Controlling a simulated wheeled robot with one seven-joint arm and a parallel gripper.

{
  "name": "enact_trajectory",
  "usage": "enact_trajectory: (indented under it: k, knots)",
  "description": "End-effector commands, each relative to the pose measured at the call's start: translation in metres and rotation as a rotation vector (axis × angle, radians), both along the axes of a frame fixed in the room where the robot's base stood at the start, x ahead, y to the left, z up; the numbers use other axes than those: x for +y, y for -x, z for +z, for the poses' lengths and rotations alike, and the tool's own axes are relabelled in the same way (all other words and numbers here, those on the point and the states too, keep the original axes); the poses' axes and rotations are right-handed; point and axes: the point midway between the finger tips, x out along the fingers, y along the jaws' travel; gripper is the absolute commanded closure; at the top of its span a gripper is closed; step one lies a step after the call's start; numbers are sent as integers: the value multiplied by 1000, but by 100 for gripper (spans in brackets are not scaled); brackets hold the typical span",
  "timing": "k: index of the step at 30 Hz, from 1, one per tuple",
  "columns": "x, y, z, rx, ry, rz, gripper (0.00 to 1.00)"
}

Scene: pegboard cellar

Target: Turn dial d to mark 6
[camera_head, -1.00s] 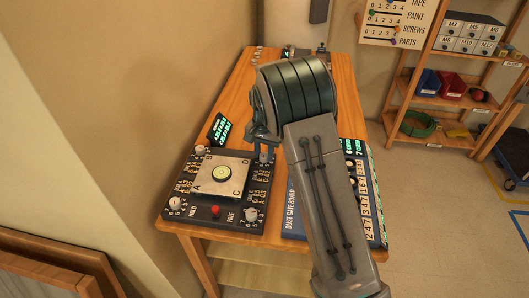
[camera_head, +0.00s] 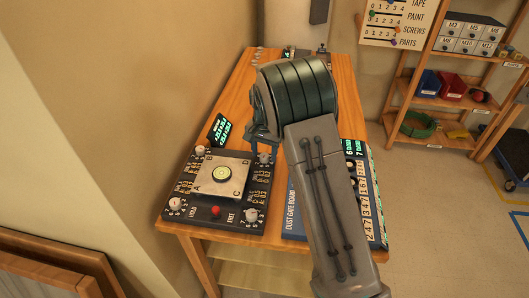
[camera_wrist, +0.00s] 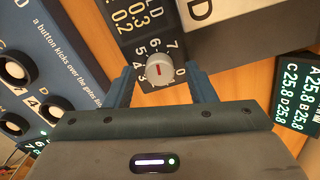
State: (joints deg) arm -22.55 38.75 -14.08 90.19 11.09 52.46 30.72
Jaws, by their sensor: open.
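Dial d (camera_wrist: 159,70) is a pale round knob with a red line on its cap, on a dark panel. In the wrist view, printed digits from 3 to 7 and a 0 show around it. The red line runs roughly up and down the picture, its upper end towards the 6 and 7; the exact mark is hard to tell. My gripper (camera_wrist: 162,84) is open, with one finger on each side of the dial; contact is not clear. In the head view my gripper (camera_head: 264,151) is over the upper right corner of the dial panel (camera_head: 183,186), largely hiding dial d.
The panel holds a metal plate (camera_head: 207,188) with a round level, a red button (camera_head: 215,211) and other corner knobs. A green-lettered display (camera_wrist: 297,92) stands close by. The dust gate board (camera_head: 291,212) lies right of the panel, partly under my arm.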

Motion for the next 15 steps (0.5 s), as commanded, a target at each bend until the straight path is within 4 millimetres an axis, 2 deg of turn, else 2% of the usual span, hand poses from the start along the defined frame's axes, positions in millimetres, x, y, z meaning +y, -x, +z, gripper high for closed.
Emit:
enact_trajectory:
  k: [5, 15]
  knots:
    - [0, -1, 27, -6, -1, 0, 50]
    - [1, -1, 103, -7, -2, 0, 50]
